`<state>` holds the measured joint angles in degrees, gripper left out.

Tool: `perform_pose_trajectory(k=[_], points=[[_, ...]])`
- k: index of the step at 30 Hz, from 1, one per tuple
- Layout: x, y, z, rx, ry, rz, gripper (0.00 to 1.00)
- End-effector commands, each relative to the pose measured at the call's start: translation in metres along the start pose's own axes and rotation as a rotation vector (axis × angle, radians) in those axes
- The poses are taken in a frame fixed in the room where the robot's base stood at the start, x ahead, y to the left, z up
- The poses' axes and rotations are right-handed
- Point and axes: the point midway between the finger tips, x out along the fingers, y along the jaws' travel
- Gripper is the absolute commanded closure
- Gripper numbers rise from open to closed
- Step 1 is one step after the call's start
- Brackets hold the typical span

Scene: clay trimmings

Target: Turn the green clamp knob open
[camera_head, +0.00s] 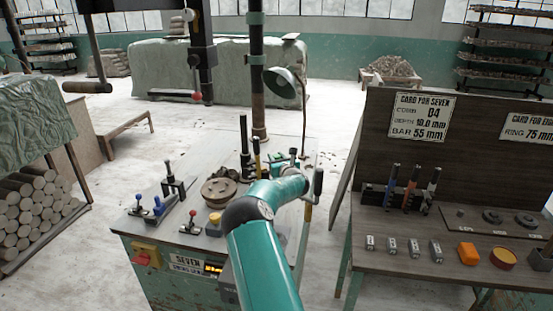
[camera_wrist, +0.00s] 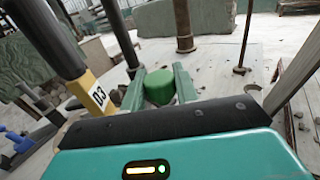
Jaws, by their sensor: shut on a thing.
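The green clamp knob (camera_wrist: 159,87) shows in the wrist view as a rounded green block on the pale bench top. My gripper (camera_wrist: 159,84) has one green finger on each side of it and is shut on it. The knob's lower front is hidden behind my dark wrist edge. In the head view, my teal arm reaches over the machine bench (camera_head: 148,232), with my gripper (camera_head: 294,164) at its far right part. The knob is too small and covered to make out clearly there.
A dark post with a yellow sleeve marked D3 (camera_wrist: 96,91) stands close left of my gripper. A rusty upright pipe (camera_wrist: 184,25) and a thin rod (camera_wrist: 246,40) stand beyond. A tool table (camera_head: 460,262) stands right.

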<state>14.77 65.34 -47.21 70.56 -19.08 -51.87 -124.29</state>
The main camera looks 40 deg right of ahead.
Motion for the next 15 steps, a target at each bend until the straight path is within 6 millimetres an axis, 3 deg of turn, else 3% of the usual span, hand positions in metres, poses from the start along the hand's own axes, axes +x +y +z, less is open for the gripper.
perform_pose_trajectory(k=[15], points=[[0.001,0.0038,-0.0013,-0.004,0.002,-0.313,0.93]])
